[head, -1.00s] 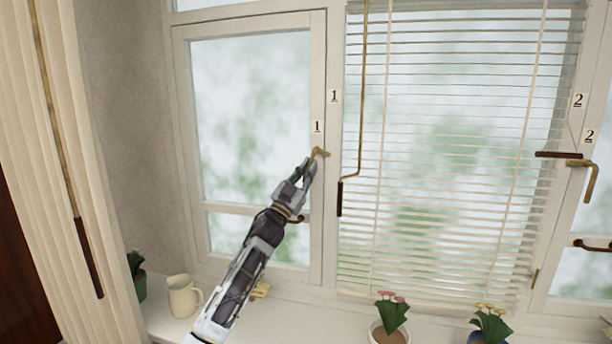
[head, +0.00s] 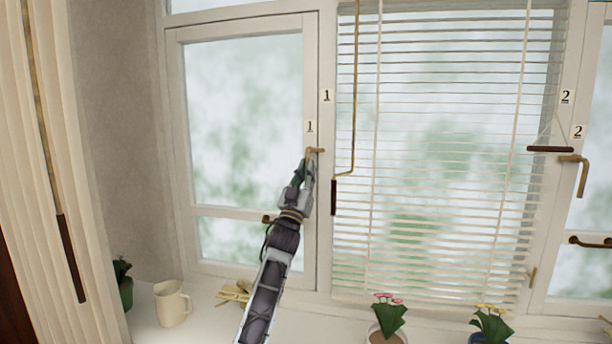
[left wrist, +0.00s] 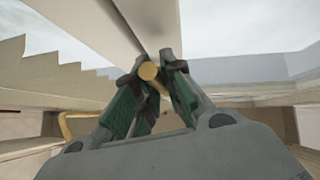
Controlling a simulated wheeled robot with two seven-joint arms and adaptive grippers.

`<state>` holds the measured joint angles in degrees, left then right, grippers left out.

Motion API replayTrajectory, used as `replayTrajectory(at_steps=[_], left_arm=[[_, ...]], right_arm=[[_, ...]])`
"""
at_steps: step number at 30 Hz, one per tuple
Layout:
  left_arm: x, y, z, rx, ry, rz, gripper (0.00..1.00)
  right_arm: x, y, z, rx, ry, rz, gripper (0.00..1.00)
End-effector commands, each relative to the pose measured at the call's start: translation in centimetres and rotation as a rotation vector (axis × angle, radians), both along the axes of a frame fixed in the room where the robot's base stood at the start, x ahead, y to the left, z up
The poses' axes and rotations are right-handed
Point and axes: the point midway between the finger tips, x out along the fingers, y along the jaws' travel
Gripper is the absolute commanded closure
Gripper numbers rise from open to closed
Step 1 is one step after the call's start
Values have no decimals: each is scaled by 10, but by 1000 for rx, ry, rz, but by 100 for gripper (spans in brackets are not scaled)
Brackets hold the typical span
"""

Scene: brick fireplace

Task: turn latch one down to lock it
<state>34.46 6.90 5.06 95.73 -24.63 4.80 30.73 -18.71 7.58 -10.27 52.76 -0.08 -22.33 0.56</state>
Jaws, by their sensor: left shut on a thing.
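Latch one (head: 316,150) is a brass handle on the frame of the left window, just below a label "1" (head: 310,127). Its pivot end shows at the top of my left gripper (head: 306,168). The gripper is shut on the latch's lever, and its fingers hide most of the lever. In the left wrist view the round brass end of the latch (left wrist: 148,71) sits between the two green-padded fingertips (left wrist: 158,72). My right gripper is not in view.
A blind with cords covers the middle window. Latch two (head: 580,172) is on the right window. A lower brass stay (head: 269,219) is behind my arm.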

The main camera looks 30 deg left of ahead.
Motion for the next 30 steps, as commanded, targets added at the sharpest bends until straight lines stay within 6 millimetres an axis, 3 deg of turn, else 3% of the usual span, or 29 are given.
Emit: replayTrajectory(at_steps=[15,16,21,30], left_arm=[[0,-1,-1,-12,-2,-2,100],[0,-1,-1,-12,-1,-2,88],[0,-1,-1,-13,-2,-1,67],[0,-1,0,-12,-1,-1,67]], right_arm=[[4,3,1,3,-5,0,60],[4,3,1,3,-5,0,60],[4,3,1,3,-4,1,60],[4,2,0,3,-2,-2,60]])
